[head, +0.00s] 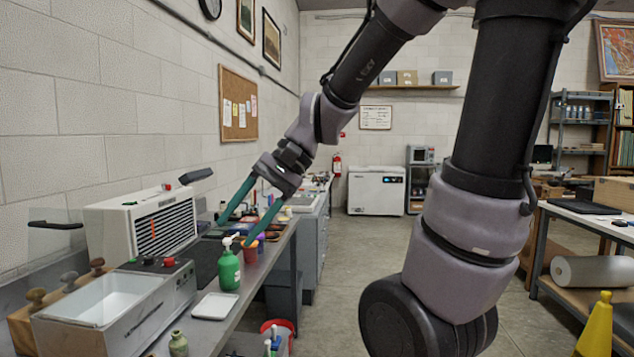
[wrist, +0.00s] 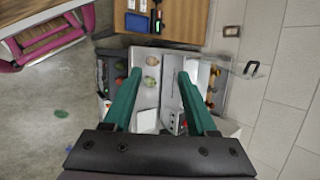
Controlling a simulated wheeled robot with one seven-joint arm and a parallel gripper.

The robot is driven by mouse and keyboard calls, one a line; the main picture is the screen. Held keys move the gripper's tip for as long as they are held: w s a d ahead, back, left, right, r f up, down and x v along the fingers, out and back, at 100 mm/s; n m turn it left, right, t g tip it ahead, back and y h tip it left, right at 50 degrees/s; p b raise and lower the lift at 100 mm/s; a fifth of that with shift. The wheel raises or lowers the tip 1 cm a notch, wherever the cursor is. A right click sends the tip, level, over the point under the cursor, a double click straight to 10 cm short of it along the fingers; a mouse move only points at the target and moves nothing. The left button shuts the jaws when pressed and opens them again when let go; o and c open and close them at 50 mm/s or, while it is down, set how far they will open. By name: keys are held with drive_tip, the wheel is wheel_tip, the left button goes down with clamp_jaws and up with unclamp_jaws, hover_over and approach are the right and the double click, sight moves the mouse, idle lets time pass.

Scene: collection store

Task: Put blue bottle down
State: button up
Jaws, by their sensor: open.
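My gripper (head: 235,232) is open, its two teal fingers spread above the bench (head: 226,318) at the left. In the wrist view the fingers (wrist: 160,76) are apart and nothing is held between them. I cannot make out a clearly blue bottle in either view. A green spray bottle (head: 229,268) with a white top stands upright on the bench, just below the fingers in the head view.
A white tray (head: 214,306) lies on the bench. A grey open basin (head: 102,300) and a white vented unit (head: 140,226) stand along the wall. A red-rimmed bucket (head: 282,325) holding bottles is below the bench edge. A yellow cone (head: 597,328) stands right; the central floor is clear.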

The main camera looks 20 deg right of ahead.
drive_tip(key=d+r+t+h, duration=0.3)
drive_tip(key=d, duration=0.4)
drive_tip(key=d+r+n+t+h, duration=0.1)
drive_tip(key=d+r+t+h, duration=0.2)
drive_tip(key=d, duration=0.3)
drive_tip(key=shift+d+t, duration=0.4)
